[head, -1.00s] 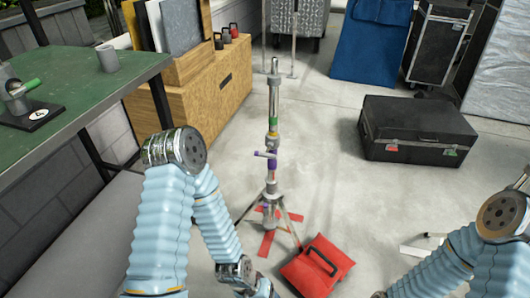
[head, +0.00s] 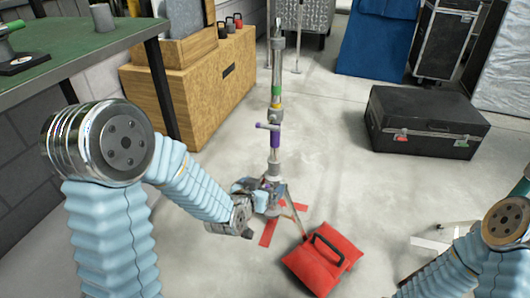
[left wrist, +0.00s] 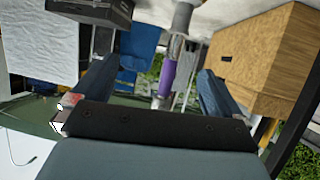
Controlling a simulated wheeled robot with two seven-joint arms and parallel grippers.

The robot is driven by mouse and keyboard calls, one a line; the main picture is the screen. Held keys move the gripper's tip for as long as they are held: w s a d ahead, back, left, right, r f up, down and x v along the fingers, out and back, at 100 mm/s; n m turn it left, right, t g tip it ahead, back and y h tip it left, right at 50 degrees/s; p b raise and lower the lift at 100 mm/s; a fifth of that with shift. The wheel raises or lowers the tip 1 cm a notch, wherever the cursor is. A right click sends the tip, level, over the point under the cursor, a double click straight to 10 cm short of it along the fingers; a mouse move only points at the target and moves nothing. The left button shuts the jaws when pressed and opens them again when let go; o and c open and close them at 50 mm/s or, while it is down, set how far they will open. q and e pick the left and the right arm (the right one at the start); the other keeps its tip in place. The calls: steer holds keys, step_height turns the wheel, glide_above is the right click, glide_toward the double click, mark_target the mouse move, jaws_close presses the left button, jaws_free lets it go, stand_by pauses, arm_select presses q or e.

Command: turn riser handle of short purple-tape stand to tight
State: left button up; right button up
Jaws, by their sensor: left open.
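The short purple-tape stand (head: 275,95) stands upright on the floor in the middle of the head view. Its purple tape band (head: 275,138) is at mid-height, with green and yellow bands above. The riser handle (head: 264,126) is a small bar sticking out to the left at the top of the purple band. My left gripper (head: 262,188) is low beside the stand, below the handle, and overlaps the stand's base in the picture. In the left wrist view its two fingers are apart, with the purple band (left wrist: 167,78) showing between them. My right gripper is out of view.
A red sandbag (head: 322,262) lies at the stand's foot, by red floor marks. A black case (head: 425,125) is at the right. A wooden box (head: 195,90) and a green table (head: 75,45) are at the left. Floor between stand and case is clear.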

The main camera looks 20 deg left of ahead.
mark_target(267, 129)
arm_select(q)
step_height(267, 129, up, 11)
steer(key=a+t+y+b, duration=0.1)
steer(key=a+t+b, duration=0.2)
steer(key=t, duration=0.2)
steer(key=w, duration=1.4)
steer(key=shift+d+f, duration=0.2)
steer(key=shift+d, duration=0.05)
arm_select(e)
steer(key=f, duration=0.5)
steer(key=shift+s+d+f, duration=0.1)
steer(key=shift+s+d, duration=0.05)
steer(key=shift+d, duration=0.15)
arm_select(q)
steer(key=shift+s, duration=0.1)
steer(key=shift+c, duration=0.3)
steer(key=c, duration=0.9)
steer(key=shift+c, duration=0.2)
